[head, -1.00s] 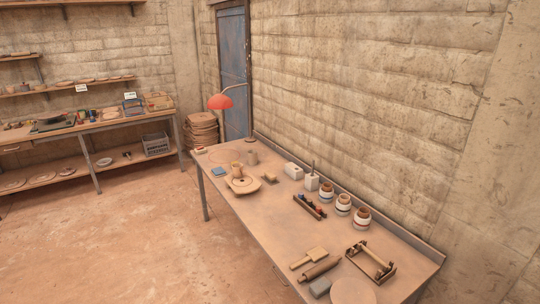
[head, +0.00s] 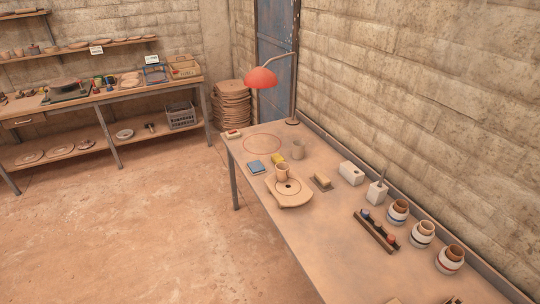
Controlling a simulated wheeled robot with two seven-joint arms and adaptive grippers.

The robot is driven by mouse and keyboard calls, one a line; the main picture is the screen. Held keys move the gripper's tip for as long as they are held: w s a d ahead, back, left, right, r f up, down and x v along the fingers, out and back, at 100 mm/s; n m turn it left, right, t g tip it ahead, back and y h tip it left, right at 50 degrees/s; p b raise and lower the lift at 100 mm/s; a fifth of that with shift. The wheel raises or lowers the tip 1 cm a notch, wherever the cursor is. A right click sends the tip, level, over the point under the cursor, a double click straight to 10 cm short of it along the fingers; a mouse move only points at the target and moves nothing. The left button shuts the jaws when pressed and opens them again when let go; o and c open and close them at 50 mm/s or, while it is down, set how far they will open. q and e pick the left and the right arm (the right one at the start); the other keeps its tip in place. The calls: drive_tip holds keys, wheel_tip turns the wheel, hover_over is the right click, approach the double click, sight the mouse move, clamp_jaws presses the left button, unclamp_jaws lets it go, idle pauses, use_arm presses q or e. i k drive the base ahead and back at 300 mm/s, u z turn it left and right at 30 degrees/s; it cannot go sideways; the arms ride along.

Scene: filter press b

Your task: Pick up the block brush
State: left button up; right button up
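What looks like the block brush (head: 321,182), a small tan block with a darker underside, lies on the long worktable (head: 290,237). It is right of a round wooden board (head: 289,199) bearing a small tan cup (head: 282,172), and left of a white block-shaped holder (head: 351,173). It is small in the picture, so its bristles are hard to make out. Neither of my grippers is in the head view.
A red lamp (head: 261,78) arches over the table's far end.

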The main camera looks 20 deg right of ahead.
sight(320, 177)
drive_tip(key=z, duration=0.15)
drive_tip(key=i, duration=1.95)
drive_tip(key=z, duration=0.6)
